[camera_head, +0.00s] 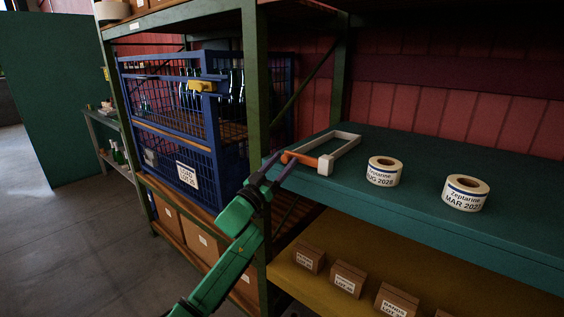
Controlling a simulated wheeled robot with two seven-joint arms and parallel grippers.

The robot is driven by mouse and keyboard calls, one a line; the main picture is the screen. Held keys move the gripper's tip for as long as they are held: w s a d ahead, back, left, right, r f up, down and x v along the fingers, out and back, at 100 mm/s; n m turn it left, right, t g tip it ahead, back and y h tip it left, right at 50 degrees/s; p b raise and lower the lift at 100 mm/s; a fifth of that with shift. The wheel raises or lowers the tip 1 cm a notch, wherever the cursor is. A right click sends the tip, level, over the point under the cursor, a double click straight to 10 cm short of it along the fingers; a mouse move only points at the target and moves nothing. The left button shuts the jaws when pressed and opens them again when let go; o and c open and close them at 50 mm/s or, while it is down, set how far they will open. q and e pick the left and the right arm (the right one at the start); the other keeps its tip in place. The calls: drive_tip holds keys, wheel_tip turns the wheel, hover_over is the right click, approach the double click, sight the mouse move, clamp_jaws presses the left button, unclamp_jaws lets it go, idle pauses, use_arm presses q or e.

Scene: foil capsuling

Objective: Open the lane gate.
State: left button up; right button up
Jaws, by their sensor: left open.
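My left gripper (276,168) reaches up from the bottom of the head view on a green arm. Its dark purple fingers are apart, with nothing seen between them. They are at the left front corner of the teal shelf top. Just beyond them lies a pale rectangular frame (346,137) with an orange bar (299,157) and a white block (326,164) at its near side. The orange bar's left end is close to the fingertips; I cannot tell whether they touch. Nothing is labelled as the lane gate; this frame may be it. My right gripper is not in view.
Two label rolls (383,171) (466,192) stand on the teal top (430,215). Small cartons (348,279) sit on the yellow shelf below. A green post (255,90) rises beside my gripper. Left of it is a blue mesh cage (165,135) with a yellow latch (201,86).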

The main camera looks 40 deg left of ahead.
use_arm(q)
clamp_jaws()
idle(1.4)
